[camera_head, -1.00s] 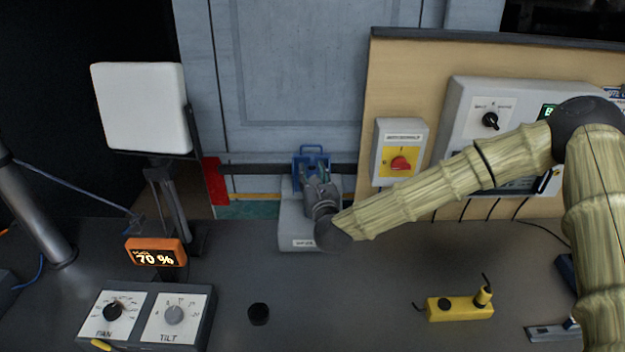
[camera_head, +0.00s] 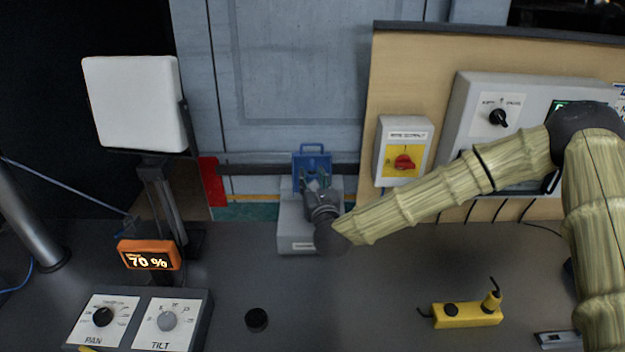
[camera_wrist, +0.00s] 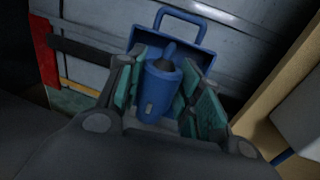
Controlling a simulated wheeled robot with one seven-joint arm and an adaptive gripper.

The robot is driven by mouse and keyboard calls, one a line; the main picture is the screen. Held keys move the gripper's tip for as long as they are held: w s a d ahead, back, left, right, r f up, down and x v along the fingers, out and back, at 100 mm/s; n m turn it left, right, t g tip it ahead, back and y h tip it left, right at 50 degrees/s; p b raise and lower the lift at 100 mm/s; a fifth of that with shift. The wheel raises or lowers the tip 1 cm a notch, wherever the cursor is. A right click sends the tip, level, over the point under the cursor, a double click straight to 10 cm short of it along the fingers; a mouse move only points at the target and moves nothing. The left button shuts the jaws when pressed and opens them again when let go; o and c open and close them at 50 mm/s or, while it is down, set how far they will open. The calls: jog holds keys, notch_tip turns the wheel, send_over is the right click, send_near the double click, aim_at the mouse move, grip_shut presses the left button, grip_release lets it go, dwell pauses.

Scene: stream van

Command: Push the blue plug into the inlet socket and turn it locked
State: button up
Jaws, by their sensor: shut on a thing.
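The blue plug (camera_wrist: 160,88) is a blue cylinder between the green-padded fingers of my gripper (camera_wrist: 165,97) in the wrist view. My gripper is shut on it. The blue inlet socket (camera_wrist: 205,58), with its raised lid and loop handle, stands right behind the plug. In the head view the socket (camera_head: 312,160) sits on a grey box (camera_head: 297,238), and my gripper (camera_head: 315,190) is directly in front of it and covers the plug. I cannot tell how deep the plug sits in the socket or whether it is turned.
A white box with a red rotary switch (camera_head: 404,162) is on the wooden panel to the right. A lamp panel (camera_head: 135,103) and an orange 70 % display (camera_head: 150,255) stand left. A black knob (camera_head: 256,319) and a yellow device (camera_head: 467,314) lie on the desk.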

jog(key=shift+f+b, duration=0.45)
jog(key=shift+f, duration=1.8)
jog(key=shift+b, duration=0.3)
jog(key=shift+f+b, duration=1.7)
jog(key=shift+d+r+n+g+y+b, duration=0.1)
jog(key=shift+n+g+y+b, duration=0.35)
jog(key=shift+n+y+b, duration=0.55)
jog(key=shift+d+n+g+y+b, duration=0.1)
jog(key=shift+n+g+y+b, duration=0.5)
jog(key=shift+y+b, duration=0.7)
jog(key=shift+n+g+y+b, duration=0.55)
jog(key=shift+n+y+b, duration=0.35)
jog(key=shift+y+b, duration=0.4)
